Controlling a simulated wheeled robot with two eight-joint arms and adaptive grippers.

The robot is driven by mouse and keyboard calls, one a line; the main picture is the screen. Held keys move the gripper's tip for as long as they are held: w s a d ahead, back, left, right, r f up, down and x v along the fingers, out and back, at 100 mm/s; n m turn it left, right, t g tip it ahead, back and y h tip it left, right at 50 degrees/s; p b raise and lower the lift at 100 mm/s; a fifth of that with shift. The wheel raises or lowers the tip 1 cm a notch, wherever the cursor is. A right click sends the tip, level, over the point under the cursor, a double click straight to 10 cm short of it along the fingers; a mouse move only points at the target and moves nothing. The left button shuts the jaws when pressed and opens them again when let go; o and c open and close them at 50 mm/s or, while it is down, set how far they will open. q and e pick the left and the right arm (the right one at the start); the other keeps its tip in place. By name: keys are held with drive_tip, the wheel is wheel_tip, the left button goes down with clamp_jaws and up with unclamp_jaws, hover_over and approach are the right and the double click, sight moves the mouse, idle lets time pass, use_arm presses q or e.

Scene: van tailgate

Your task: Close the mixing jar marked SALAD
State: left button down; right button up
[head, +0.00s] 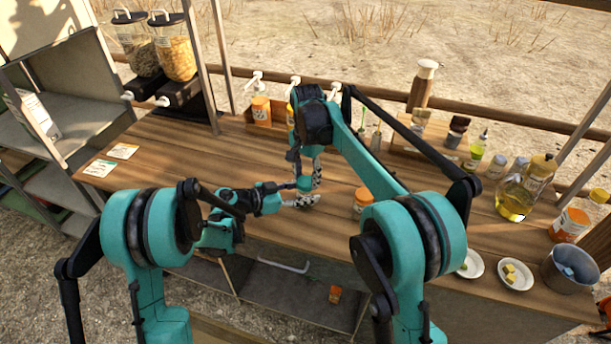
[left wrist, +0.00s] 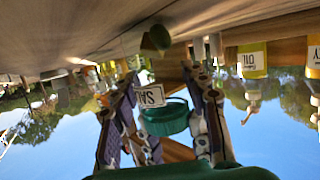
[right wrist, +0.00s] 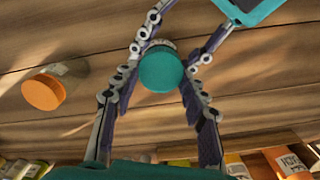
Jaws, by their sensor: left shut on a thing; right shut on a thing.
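The mixing jar is mostly hidden in my fingers. In the left wrist view, which is upside down, its label (left wrist: 152,96) shows "SA" and its teal lid (left wrist: 165,120) lies right against it on the mouth side. The teal lid also shows from above in the right wrist view (right wrist: 161,70) and small in the head view (head: 303,184). My left gripper (head: 306,200) comes in low from the left and is shut on the jar. My right gripper (head: 305,177) points down from above and is shut on the lid. Whether the lid is fully seated cannot be seen.
An orange-lidded jar (head: 363,198) stands just right of my grippers, also in the right wrist view (right wrist: 43,92). Bottles and a rack line the back. An oil jug (head: 515,203), small plates (head: 515,275) and a metal bucket (head: 570,268) are at right.

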drive_tip(key=m, duration=0.5)
drive_tip(key=shift+s+d, duration=0.1)
drive_tip(key=m, duration=0.9)
drive_tip(key=shift+s+m, duration=0.15)
drive_tip(key=shift+m, duration=0.25)
drive_tip(key=m, duration=0.5)
drive_tip(key=shift+s, duration=0.1)
drive_tip(key=o, duration=0.7)
drive_tip(key=shift+r, duration=2.2)
drive_tip(key=shift+c, duration=0.2)
